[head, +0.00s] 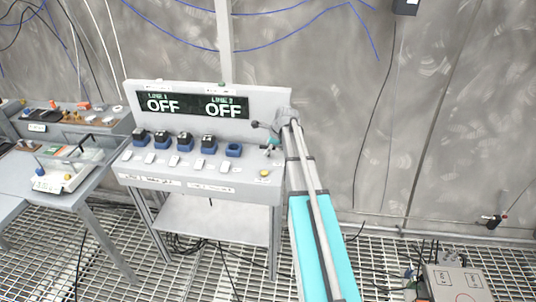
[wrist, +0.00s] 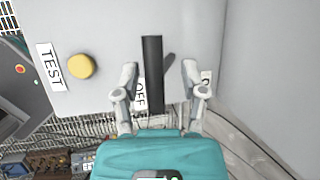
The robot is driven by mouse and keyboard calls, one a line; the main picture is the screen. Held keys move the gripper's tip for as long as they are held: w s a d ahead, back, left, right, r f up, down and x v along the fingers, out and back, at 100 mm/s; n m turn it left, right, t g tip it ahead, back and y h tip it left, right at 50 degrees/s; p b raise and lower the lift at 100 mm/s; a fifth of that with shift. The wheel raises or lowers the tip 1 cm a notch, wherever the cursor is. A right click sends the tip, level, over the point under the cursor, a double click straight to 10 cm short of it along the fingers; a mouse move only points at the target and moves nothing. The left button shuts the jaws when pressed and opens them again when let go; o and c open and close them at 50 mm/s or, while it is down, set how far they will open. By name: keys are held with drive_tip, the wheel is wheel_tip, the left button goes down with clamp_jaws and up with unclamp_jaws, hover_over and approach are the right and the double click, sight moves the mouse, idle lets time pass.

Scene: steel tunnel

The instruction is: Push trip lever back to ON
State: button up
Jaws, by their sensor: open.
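The trip lever (wrist: 152,60) is a dark, flat bar standing out from the grey panel in the wrist view. My gripper (wrist: 160,72) is open, with one finger on each side of the lever. Gaps show between the lever and both fingers, the wider one on the right. An OFF label (wrist: 140,94) is partly hidden by the left finger, and another label (wrist: 206,84) by the right one. In the head view my arm reaches the right end of the console (head: 205,186), and the lever is hard to make out. The display (head: 193,105) reads OFF for both lines.
A yellow button (wrist: 82,66) beside a TEST label (wrist: 50,67) lies left of the lever. Several dark blocks on blue bases (head: 184,145) stand in a row on the console. A side table (head: 75,195) is at the left. Grated floor lies below.

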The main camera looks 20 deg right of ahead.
drive_tip(key=shift+b+x, duration=0.55)
drive_tip(key=shift+x, duration=0.3)
clamp_jaws()
drive_tip(key=shift+s+f, duration=0.1)
